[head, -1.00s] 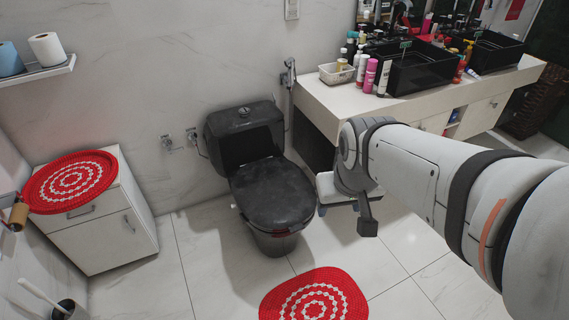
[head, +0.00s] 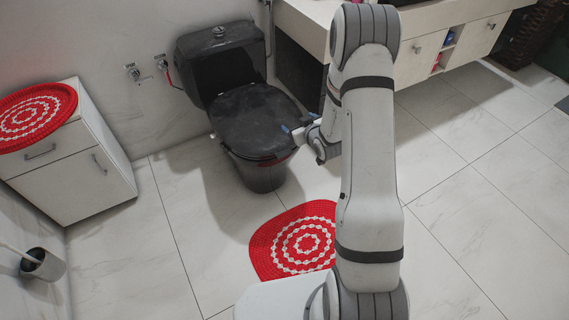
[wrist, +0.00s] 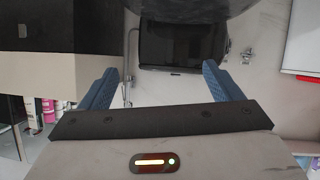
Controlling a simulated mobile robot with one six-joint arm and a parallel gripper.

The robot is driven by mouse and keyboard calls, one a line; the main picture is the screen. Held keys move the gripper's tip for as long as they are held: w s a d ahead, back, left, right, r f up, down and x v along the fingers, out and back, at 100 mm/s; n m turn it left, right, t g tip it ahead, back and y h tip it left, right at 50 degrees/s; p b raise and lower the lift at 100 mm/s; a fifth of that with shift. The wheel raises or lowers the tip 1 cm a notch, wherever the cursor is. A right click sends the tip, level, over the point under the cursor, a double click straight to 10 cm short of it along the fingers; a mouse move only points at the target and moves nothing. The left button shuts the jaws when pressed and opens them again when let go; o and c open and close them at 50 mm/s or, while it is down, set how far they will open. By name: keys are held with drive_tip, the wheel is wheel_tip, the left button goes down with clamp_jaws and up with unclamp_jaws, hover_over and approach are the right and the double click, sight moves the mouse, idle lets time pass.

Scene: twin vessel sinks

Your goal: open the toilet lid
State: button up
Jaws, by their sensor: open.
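The black toilet (head: 262,172) stands against the wall in the head view, with its tank (head: 216,52) behind. Its dark lid (head: 252,115) is down, lying flat over the bowl. My gripper (head: 299,123) is at the right front edge of the lid, with its blue fingers spread. Whether a finger touches the lid cannot be told. In the wrist view, which looks upside down, my open gripper (wrist: 162,68) has nothing between its fingers. The tank (wrist: 182,45) shows beyond them, and the dark lid (wrist: 175,8) is at the top edge.
A white vanity counter (head: 420,16) is behind my arm on the right. A white cabinet (head: 90,165) with a red round mat (head: 30,118) stands left. A red rug (head: 268,245) lies in front of the toilet. A brush holder (head: 42,264) is at lower left. Floor at right is clear.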

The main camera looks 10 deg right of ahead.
wheel_tip(320, 180, down, 10)
drive_tip(key=t+y+b, duration=0.1)
drive_tip(key=y+b, duration=0.1)
drive_tip(key=b, duration=0.1)
drive_tip(key=t+y+b, duration=0.1)
drive_tip(key=t+b, duration=0.2)
approach(286, 156)
drive_tip(key=w, duration=0.2)
drive_tip(key=shift+a+b+x, duration=0.15)
drive_tip(key=shift+b+x, duration=0.2)
drive_tip(key=shift+x, duration=1.5)
drive_tip(key=shift+a+b+x, duration=0.2)
drive_tip(key=shift+b+x, duration=0.15)
drive_tip(key=shift+x, duration=1.55)
drive_tip(key=shift+s, duration=0.1)
